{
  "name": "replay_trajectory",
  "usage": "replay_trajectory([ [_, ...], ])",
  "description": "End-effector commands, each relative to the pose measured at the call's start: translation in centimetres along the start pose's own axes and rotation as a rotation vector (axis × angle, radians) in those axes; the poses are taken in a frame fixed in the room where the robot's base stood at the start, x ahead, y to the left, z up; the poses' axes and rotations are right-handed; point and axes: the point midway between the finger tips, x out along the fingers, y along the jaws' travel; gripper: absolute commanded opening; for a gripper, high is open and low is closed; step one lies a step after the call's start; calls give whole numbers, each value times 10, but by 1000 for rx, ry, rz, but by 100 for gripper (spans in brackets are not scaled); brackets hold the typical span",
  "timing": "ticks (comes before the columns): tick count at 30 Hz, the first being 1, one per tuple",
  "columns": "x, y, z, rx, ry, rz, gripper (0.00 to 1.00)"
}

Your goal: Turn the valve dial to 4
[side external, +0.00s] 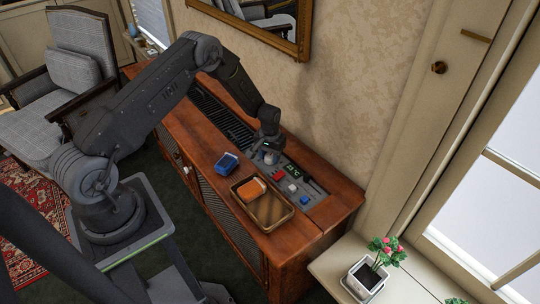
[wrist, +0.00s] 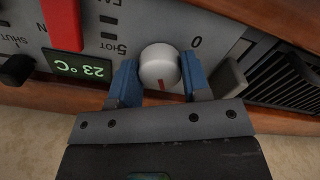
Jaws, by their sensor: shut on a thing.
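The valve dial (wrist: 158,66) is a round white knob with a red pointer line, on a grey control panel (wrist: 160,18) in the wrist view. The red line points toward the bottom of the picture, on the side near my gripper's body. A printed 0 shows to the upper right of the dial and a 5 to its left; I cannot see a 4. My gripper (wrist: 160,78) is shut on the dial, with one blue-padded finger on each side. In the side view my gripper (side external: 268,150) is down at the panel and mostly hides the dial.
A green display (wrist: 82,67) reads 23 °C beside a red lever (wrist: 62,22) and a black knob (wrist: 17,69). On the wooden cabinet (side external: 340,200) are a blue box (side external: 227,163) and a tray (side external: 277,222) holding an orange block (side external: 251,189). Vent slats lie beyond the dial.

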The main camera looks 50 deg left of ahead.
Motion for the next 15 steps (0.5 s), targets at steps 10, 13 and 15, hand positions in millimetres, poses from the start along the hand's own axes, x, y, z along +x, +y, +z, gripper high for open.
replay_trajectory([
  [10, 0, 0, -1, 327, 2, 0, 20],
  [13, 0, 0, -1, 422, 2, 0, 20],
  [15, 0, 0, -1, 489, 2, 0, 20],
])
